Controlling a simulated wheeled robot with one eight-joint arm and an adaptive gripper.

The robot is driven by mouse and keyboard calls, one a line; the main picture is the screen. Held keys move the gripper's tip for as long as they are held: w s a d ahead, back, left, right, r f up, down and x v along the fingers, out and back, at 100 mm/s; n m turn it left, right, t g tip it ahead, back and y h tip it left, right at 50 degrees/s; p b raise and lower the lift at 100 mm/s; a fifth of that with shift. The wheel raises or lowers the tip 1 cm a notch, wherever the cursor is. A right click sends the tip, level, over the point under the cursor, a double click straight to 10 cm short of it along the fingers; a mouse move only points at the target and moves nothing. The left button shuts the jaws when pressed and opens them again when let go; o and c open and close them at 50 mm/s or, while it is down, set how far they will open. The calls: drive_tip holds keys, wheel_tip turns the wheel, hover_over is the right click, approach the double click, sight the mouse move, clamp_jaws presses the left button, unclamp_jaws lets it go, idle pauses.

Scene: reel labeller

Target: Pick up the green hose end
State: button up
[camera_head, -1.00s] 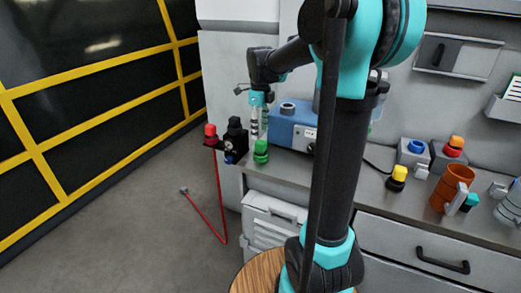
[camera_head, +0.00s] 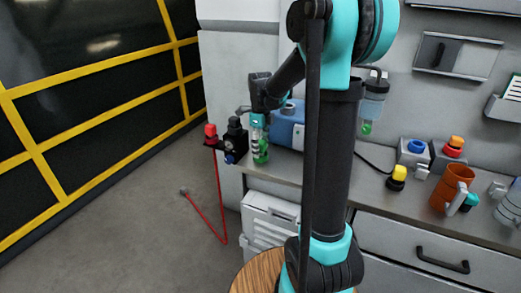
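The green hose end (camera_head: 261,157) stands upright near the left end of the grey counter, in front of a blue box. My gripper (camera_head: 259,146) points down over it, with its fingers at the sides of its upper part. The fingers and the green piece overlap at this small size. I cannot tell whether the fingers touch it or have shut on it. Part of the hose end is hidden behind the fingers.
A black regulator (camera_head: 236,141) and a red fitting (camera_head: 211,134) with a hanging red hose are close left of my gripper. The blue box (camera_head: 288,128) is close behind. An orange mug (camera_head: 453,187) and yellow-topped piece (camera_head: 398,175) stand farther right.

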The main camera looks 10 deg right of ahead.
sight(261, 141)
clamp_jaws()
drive_tip(key=shift+r, duration=0.1)
wheel_tip(261, 141, up, 20)
idle(0.7)
